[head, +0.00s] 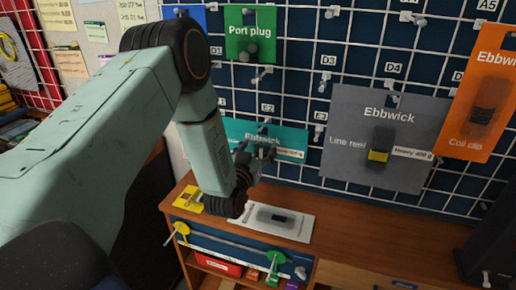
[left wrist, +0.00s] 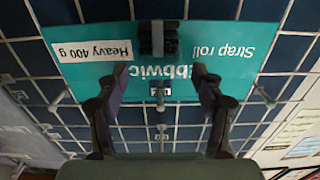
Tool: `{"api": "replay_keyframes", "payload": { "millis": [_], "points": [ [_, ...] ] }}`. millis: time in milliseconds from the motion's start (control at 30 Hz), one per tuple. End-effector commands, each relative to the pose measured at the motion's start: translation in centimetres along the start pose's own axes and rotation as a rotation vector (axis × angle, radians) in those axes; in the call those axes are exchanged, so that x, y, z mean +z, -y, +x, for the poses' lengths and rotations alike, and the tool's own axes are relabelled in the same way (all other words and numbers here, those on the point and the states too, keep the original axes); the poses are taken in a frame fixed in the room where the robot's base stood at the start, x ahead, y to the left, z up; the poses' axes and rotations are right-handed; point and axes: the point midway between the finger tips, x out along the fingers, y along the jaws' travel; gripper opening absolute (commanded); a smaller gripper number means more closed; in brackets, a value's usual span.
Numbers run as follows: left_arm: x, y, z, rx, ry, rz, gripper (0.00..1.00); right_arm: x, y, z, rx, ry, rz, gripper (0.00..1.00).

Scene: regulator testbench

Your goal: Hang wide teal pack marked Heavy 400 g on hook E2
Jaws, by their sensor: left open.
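The wide teal pack (head: 288,139) is against the grid board below the E2 label (head: 267,107), partly hidden behind my left gripper in the head view. In the left wrist view the pack (left wrist: 240,70) shows upside down, with "Strap roll" and "Heavy 400 g" readable. It seems to hang at hook E2 (left wrist: 160,104), at its top edge; the exact seating is hard to see. My left gripper (head: 255,153) is open in front of the pack. Its fingers (left wrist: 153,78) are spread, with no pack visibly clamped between them. My right gripper is not in view.
A grey Ebbwick pack (head: 350,115) and an orange pack (head: 487,90) hang to the right. A green Port plug pack (head: 250,45) hangs above. A white pack (head: 280,233) lies on the wooden bench (head: 345,255) below. Several bare hooks stick out.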

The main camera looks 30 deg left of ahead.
Motion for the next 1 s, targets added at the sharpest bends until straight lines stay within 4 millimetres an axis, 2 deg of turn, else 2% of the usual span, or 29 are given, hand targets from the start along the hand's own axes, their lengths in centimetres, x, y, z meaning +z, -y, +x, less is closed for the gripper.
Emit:
{"api": "replay_keyframes", "payload": {
  "millis": [233, 367, 800, 1000],
  "points": [
    [0.2, 0.0, -0.2, 0.000, 0.005, 0.000, 0.68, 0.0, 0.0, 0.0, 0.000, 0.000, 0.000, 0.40],
    [0.2, 0.0, -1.3, 0.000, 0.007, 0.000, 0.68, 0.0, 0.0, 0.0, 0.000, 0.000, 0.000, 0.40],
    [0.1, 0.0, -9.5, -0.001, 0.005, -0.001, 0.68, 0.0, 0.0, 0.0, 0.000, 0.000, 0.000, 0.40],
    [0.1, 0.0, -11.6, 0.000, 0.002, 0.000, 0.68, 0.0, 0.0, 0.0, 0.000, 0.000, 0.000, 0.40]
  ]
}}
